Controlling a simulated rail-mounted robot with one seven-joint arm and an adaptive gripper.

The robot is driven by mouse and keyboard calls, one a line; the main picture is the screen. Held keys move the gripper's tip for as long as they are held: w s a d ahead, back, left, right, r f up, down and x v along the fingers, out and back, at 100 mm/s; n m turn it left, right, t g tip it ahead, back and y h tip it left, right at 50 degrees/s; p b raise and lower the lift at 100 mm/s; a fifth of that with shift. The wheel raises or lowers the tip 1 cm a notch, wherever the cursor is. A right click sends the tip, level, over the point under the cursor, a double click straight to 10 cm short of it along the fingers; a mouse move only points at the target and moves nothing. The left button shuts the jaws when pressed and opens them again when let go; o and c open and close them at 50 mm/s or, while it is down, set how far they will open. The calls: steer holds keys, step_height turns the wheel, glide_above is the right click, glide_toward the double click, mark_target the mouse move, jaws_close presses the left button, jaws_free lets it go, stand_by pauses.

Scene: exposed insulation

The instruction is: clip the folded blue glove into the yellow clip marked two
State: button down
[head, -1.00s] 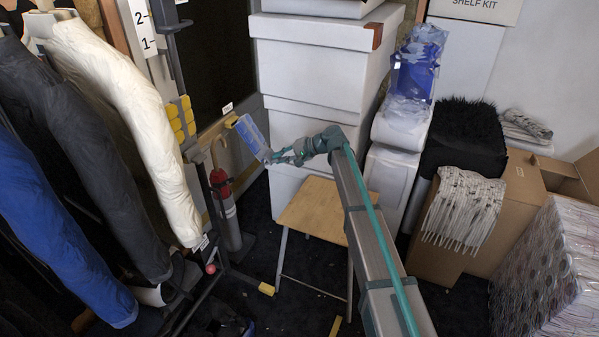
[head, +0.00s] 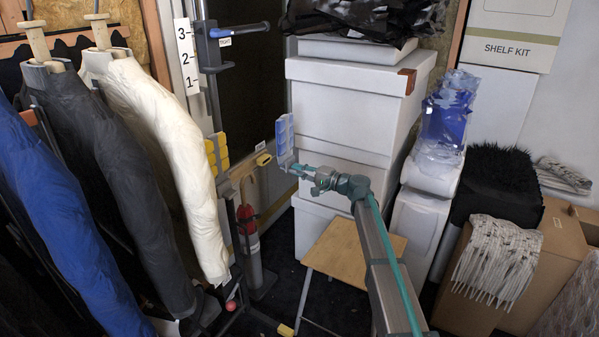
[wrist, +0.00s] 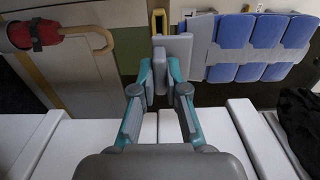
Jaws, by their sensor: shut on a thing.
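A blue padded piece (head: 285,135) with a grey backing stands upright at my gripper (head: 294,168); it also shows at the upper right of the wrist view (wrist: 262,45). I cannot make out a glove fold in it. My gripper (wrist: 161,82) is shut on a grey block (wrist: 173,52) joined to this piece. A small yellow clip (head: 263,159) sits on the rail just left of and below the piece in the head view. A yellow part (wrist: 159,21) appears just beyond the grey block in the wrist view. Its marking is unreadable.
A board numbered 3, 2, 1 (head: 187,55) and yellow pads (head: 216,153) are left of my gripper. White boxes (head: 345,110) rise behind, and a wooden stool (head: 350,252) is below my arm. Jackets (head: 150,130) hang at left.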

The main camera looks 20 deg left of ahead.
mark_target(283, 166)
steer(key=shift+b, duration=0.3)
steer(key=shift+w+a+b, duration=0.15)
steer(key=shift+w+a, duration=0.05)
steer(key=shift+a, duration=0.75)
steer(key=shift+w+a+b, duration=0.15)
steer(key=shift+a, duration=0.75)
steer(key=shift+w+a+b, duration=0.15)
steer(key=shift+w+a, duration=0.05)
steer(key=shift+a, duration=0.75)
steer(key=shift+b, duration=0.75)
steer(key=shift+w+a+b, duration=0.2)
steer(key=shift+a+b, duration=0.05)
steer(key=shift+a, duration=0.7)
steer(key=shift+w+a+b, duration=0.2)
steer(key=shift+a, duration=0.75)
steer(key=c, duration=1.1)
jaws_free()
steer(key=d, duration=0.4)
steer(key=s+d, duration=0.1)
steer(key=d, duration=0.3)
steer(key=s+d, duration=0.1)
steer(key=d, duration=0.2)
steer(key=shift+s+d, duration=0.15)
steer(key=shift+d, duration=0.25)
